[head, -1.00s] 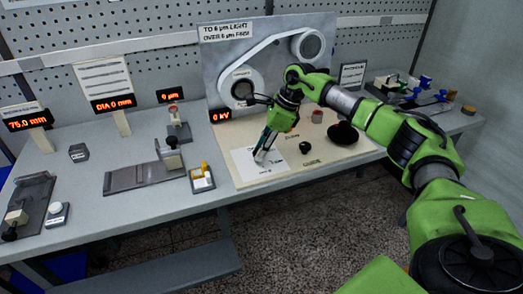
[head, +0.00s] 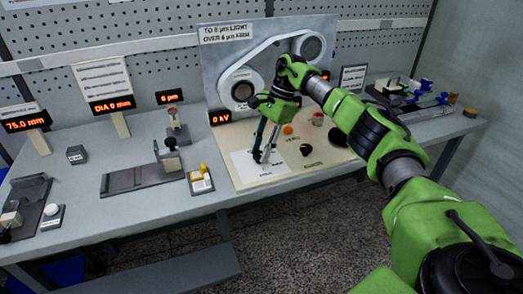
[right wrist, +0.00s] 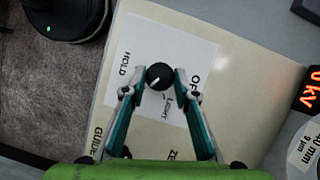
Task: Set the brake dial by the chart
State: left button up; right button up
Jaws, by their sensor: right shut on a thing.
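The brake dial (right wrist: 159,76) is a round black knob with a short white mark, seen in the right wrist view. The mark points toward the lower left of that picture. The dial sits on a white card (right wrist: 190,50) printed HOLD, OFF and LIGHT; other lettering is hidden. My right gripper (right wrist: 158,82) is shut on the dial, one finger on each side; in the head view the gripper (head: 262,157) reaches down to the card and hides the dial. The chart (head: 227,32) reads "TO 6 µm LIGHT, OVER 6 µm FIRM". My left gripper is not in view.
An orange knob (head: 288,129), a red piece (head: 318,119) and a black knob (head: 306,150) stand on the beige board right of my gripper. A grey panel (head: 215,75) with a belt rises behind. Displays (head: 170,97) and fixtures (head: 145,179) occupy the bench's left.

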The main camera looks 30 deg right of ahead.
dwell(0.4)
jog(key=o, duration=1.1)
jog(key=shift+c, duration=0.2)
jog(key=shift+r, duration=0.1)
jog(key=v, duration=1.2)
jog(key=shift+w+a, duration=0.1)
